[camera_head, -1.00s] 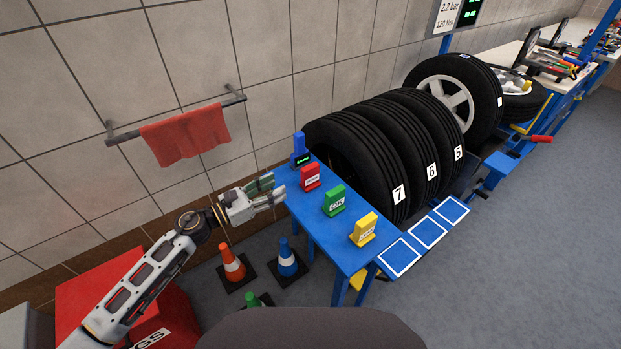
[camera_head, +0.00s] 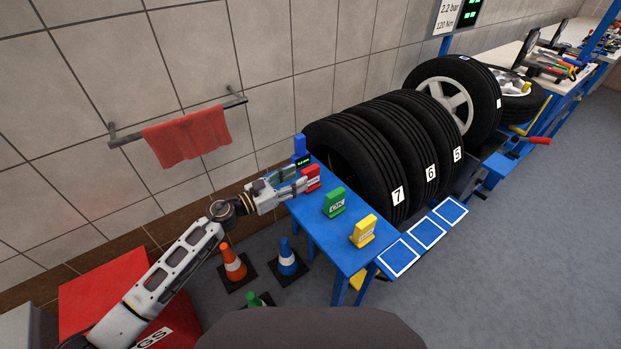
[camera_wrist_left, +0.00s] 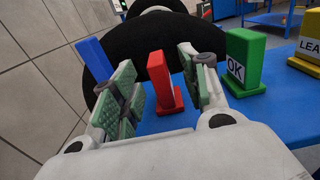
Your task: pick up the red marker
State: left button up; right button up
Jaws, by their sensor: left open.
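The red marker (camera_head: 313,177) is an upright block with a white label, on the far left part of the blue table (camera_head: 330,236). My left gripper (camera_head: 291,180) is open and level above the table's left edge, pointing at the marker and partly covering it. In the left wrist view, the red marker (camera_wrist_left: 163,82) shows upright between the two green-padded fingers (camera_wrist_left: 157,84). A gap shows on its left; its right side looks close to the right finger, and I cannot tell whether they touch. My right gripper is out of view.
A blue marker (camera_head: 299,147) stands behind the red one; a green marker (camera_head: 334,201) and a yellow marker (camera_head: 363,231) stand to the right. Large tires (camera_head: 350,165) stand close behind the table. Cones (camera_head: 233,264) are on the floor at left.

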aim_at(311, 168)
pick_arm(q)
jog(key=shift+w+d, duration=0.35)
jog(key=shift+d, duration=0.2)
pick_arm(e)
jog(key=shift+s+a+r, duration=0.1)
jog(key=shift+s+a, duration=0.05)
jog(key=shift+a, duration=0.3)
pick_arm(q)
jog(key=shift+w, duration=0.1)
jog(key=shift+w+d+r+p, duration=0.2)
jog(key=shift+w+d+p, duration=0.1)
jog(key=shift+w+d, duration=0.25)
jog(key=shift+w+d+r+p, duration=0.15)
jog(key=shift+w+d+p, duration=0.1)
jog(key=shift+w+d, duration=0.25)
jog(key=shift+x, duration=0.95)
jog(key=shift+d+f, duration=0.15)
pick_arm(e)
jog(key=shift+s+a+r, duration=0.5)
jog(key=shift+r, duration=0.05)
pick_arm(q)
jog(key=shift+c, duration=0.3)
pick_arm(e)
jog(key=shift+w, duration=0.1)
pick_arm(q)
grip_shut()
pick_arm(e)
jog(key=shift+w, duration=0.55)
